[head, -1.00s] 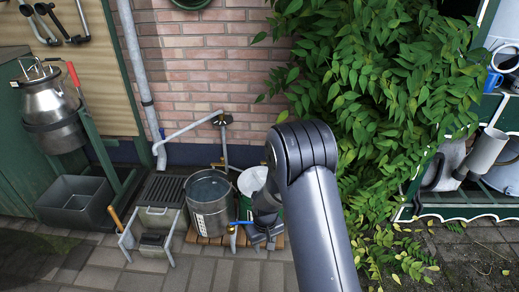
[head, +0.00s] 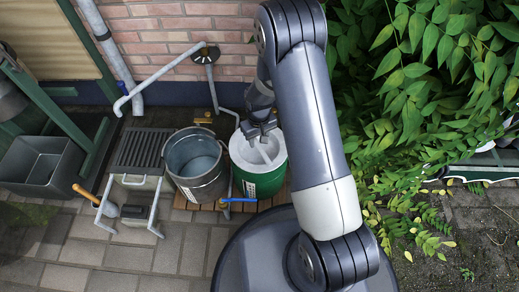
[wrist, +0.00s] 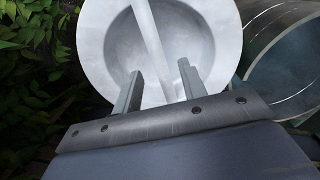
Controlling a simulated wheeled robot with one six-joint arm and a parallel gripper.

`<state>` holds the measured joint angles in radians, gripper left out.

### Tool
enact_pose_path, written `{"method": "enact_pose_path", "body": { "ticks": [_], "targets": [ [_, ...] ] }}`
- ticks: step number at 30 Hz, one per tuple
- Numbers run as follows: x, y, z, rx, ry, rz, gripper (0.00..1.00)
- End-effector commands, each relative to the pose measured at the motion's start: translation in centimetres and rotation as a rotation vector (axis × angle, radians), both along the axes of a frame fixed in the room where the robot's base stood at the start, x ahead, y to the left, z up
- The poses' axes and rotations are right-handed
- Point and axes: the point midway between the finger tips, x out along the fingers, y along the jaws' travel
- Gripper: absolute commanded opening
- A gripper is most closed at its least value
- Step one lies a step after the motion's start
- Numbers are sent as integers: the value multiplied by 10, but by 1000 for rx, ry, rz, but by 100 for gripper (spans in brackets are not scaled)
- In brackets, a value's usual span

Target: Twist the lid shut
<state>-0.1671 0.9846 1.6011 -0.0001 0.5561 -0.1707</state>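The white lid (head: 245,155) sits on top of a green and white container (head: 272,180) with a label low on its front. In the wrist view the lid (wrist: 95,45) is round and recessed, with a straight bar (wrist: 148,30) across its middle. My gripper (head: 262,133) hangs over the lid, pointing down. In the wrist view my gripper (wrist: 158,80) is open, one finger on each side of the bar, with gaps visible between the fingers and the bar. The lower end of the bar is hidden by my gripper.
A metal bucket (head: 196,168) stands close to the left of the container, both on a wooden pallet (head: 208,206). A blue-handled tap (head: 238,200) is in front. A grated sink (head: 142,155) and grey tub (head: 42,165) stand further left. Leaves (head: 425,60) crowd the right.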

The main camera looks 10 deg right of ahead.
Motion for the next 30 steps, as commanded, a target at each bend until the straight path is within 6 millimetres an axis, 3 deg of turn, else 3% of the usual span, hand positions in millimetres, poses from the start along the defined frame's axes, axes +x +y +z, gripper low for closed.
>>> {"method": "enact_pose_path", "body": {
  "ticks": [1, 6, 12, 24, 30],
  "targets": [
    [-1, 0, -15, 0, 3, 0, 40],
    [-1, 0, -45, -1, 3, 0, 40],
    [0, 0, -66, 0, 0, 0, 40],
    [0, 0, -72, 0, 0, 0, 40],
    [0, 0, -71, 0, 0, 0, 24]
  ]
}}
